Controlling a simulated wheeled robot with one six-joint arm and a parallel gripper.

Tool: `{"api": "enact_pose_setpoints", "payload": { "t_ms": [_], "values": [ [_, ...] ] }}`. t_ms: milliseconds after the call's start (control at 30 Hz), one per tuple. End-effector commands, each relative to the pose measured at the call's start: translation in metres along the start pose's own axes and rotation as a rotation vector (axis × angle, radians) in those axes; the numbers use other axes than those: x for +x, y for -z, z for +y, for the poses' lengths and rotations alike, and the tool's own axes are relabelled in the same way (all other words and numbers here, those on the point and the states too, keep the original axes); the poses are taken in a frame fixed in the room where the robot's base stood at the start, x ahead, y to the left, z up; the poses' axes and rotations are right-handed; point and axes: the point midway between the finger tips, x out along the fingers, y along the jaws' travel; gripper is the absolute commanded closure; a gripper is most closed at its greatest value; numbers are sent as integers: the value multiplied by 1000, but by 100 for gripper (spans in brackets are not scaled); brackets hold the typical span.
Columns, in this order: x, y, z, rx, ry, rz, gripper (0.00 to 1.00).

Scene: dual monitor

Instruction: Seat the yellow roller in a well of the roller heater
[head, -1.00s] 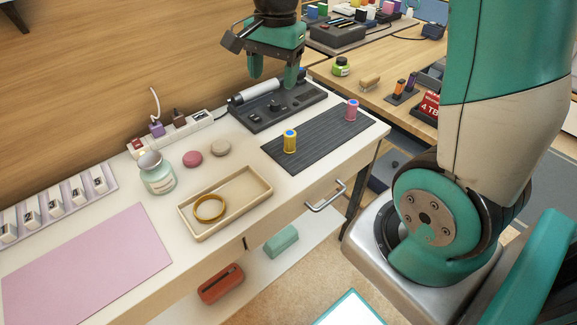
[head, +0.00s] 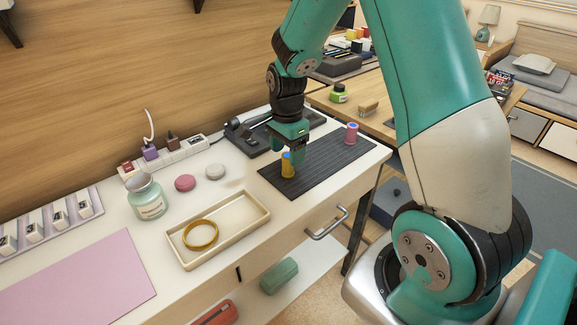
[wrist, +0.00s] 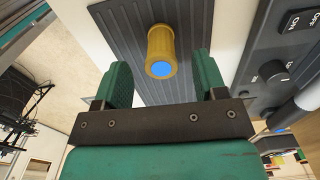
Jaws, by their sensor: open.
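The yellow roller (head: 288,166) with a blue end stands upright on the dark ribbed mat (head: 312,172). It also shows in the wrist view (wrist: 161,52), between and just beyond my two fingers. My gripper (head: 296,155) is open, right at the roller; I cannot tell whether either finger touches it. In the wrist view my gripper (wrist: 160,80) has a finger on each side with gaps to the roller. The roller heater (head: 247,140) is the dark unit behind the mat, partly hidden by my arm. Its knob and switch panel (wrist: 280,75) show at the right of the wrist view.
A pink roller (head: 351,133) stands at the mat's right end. A beige tray (head: 226,226) with a gold ring (head: 200,235), a glass jar (head: 146,196), two round pucks and a power strip lie to the left.

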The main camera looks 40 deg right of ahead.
Motion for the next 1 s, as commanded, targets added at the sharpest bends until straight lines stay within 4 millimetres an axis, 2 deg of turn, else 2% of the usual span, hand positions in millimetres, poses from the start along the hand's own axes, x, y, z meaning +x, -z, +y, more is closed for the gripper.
{"api": "enact_pose_setpoints", "payload": {
  "t_ms": [333, 633, 667, 800, 900, 1000],
  "values": [
    [46, 3, 0, 0, -3, -1, 35],
    [52, 3, -1, -1, 0, 0, 35],
    [52, 3, -1, -1, 0, 0, 37],
    [52, 3, -1, -1, 0, 0, 69],
    [52, 3, -1, -1, 0, 0, 88],
    [52, 3, -1, -1, 0, 0, 88]
  ]
}}
